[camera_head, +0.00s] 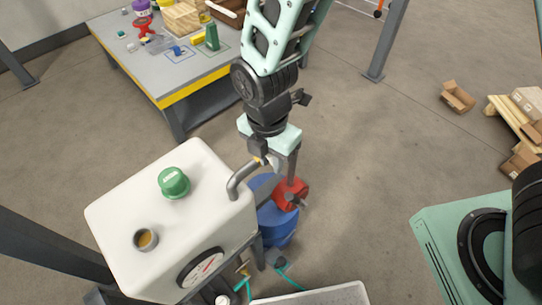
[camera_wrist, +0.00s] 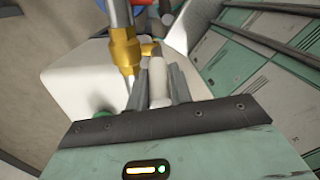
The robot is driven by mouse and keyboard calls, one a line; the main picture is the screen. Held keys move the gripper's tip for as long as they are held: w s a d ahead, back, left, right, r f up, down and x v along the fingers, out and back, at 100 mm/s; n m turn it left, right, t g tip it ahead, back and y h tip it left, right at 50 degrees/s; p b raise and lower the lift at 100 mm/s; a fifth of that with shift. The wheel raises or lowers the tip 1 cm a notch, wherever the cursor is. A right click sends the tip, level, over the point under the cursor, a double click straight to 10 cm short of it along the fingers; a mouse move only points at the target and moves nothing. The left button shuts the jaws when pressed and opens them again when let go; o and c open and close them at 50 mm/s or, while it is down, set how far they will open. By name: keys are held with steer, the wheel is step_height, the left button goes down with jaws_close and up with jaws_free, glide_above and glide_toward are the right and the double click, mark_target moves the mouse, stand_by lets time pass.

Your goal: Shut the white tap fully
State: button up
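A bent grey pipe (camera_head: 240,178) rises from the right side of the white tank (camera_head: 112,212). A small whitish part, apparently the tap's handle, shows at the pipe's upper end (camera_head: 273,160), partly hidden by my gripper. In the wrist view, a brass valve body (camera_wrist: 125,52) sits on the grey pipe, and the pale handle (camera_wrist: 157,75) stands beside it. My gripper (camera_head: 274,162) is at the handle, with its dark fingers (camera_wrist: 157,90) close on both sides of it. I cannot tell whether they touch it. How far the tap is turned is unclear.
A green cap (camera_head: 173,182), an open filler neck (camera_head: 146,239) and a gauge (camera_head: 201,268) are on the tank. A red valve part (camera_head: 291,193) and a blue drum (camera_head: 277,225) lie close below my gripper. A workbench (camera_head: 165,85) stands behind.

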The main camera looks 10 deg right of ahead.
jaws_close()
steer(key=shift+b, duration=0.3)
steer(key=shift+w+d+f+g+y+b, duration=0.1)
steer(key=shift+w+d+g+y+b, duration=0.25)
steer(key=shift+b, duration=0.55)
steer(key=shift+w+d+r+g+y+b, duration=0.1)
steer(key=shift+d+g+y+b, duration=0.1)
steer(key=shift+g+y+b, duration=0.3)
steer(key=shift+d+r+g+y+b, duration=0.15)
steer(key=shift+y+b, duration=0.3)
steer(key=shift+b, duration=0.35)
steer(key=o, duration=0.5)
jaws_free()
steer(key=shift+r, duration=0.1)
steer(key=shift+o, duration=0.2)
